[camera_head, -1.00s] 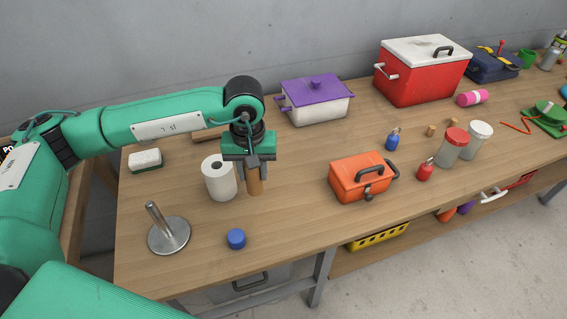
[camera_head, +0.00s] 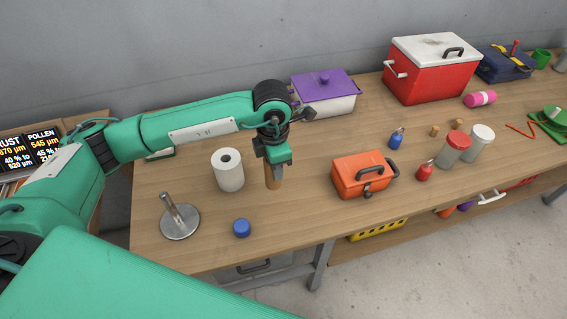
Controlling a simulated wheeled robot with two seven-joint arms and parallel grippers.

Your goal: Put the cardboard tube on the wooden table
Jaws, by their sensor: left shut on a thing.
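The brown cardboard tube (camera_head: 272,183) stands upright in my left gripper (camera_head: 273,165), which is shut on its upper part. The tube's lower end shows close over the wooden table (camera_head: 310,215); I cannot tell whether it touches. The tube is just right of a white paper roll (camera_head: 229,175), with a small gap between them. The upper part of the tube is hidden by the jaws. My right gripper is not in view.
A metal stand with an upright rod (camera_head: 180,222) and a blue cap (camera_head: 241,228) are near the front edge. An orange toolbox (camera_head: 353,180) is to the right, and a purple-lidded box (camera_head: 330,100) is behind. Bare wood lies between tube and toolbox.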

